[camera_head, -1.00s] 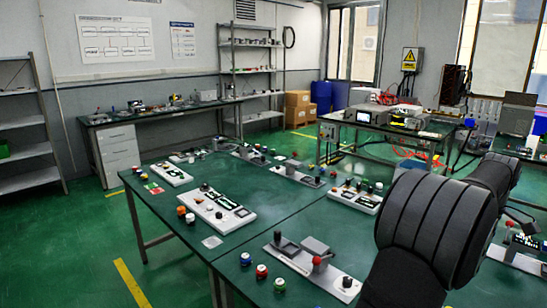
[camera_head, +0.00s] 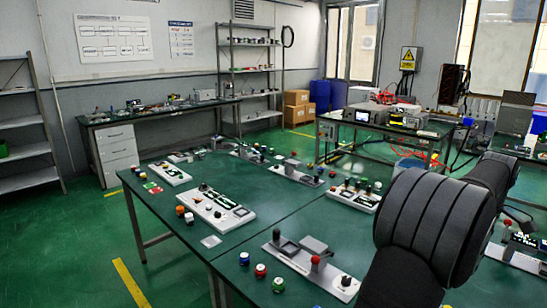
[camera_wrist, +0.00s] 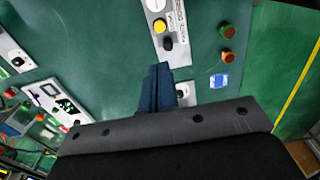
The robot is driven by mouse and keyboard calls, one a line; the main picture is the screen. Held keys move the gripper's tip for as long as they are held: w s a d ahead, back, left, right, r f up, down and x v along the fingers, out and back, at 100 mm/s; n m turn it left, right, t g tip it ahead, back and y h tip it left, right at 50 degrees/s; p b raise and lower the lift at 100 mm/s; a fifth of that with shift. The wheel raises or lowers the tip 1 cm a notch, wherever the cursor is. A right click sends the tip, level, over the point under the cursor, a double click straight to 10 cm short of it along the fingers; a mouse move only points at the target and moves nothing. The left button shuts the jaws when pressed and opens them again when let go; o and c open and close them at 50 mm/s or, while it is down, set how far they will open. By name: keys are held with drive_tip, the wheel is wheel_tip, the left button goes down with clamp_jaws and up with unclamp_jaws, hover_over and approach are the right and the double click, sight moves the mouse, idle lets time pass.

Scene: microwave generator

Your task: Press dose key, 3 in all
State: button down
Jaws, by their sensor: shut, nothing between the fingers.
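My gripper (camera_wrist: 158,72) is shut and empty in the wrist view. Its dark blue fingers lie over the near part of a pale control panel (camera_wrist: 182,54). Printed labels on the panel are too small to read. I cannot tell which button is the dose key, or whether the fingertips touch the panel. In the head view my arm covers the right side, and the gripper is hidden.
Another panel with a screen (camera_wrist: 58,104) lies at left. In the head view, several panels stand on the green table (camera_head: 240,225).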

idle(0.3)
wheel_tip(320, 180, down, 7)
drive_tip(key=s+m+t+h, duration=0.1)
drive_tip(key=m+t, duration=0.8)
drive_tip(key=m, duration=1.1)
drive_tip(key=shift+a, duration=0.15)
drive_tip(key=shift+s+f, duration=0.1)
drive_tip(key=shift+f, duration=0.1)
drive_tip(key=shift+f, duration=4.3)
drive_tip(key=shift+f, duration=0.4)
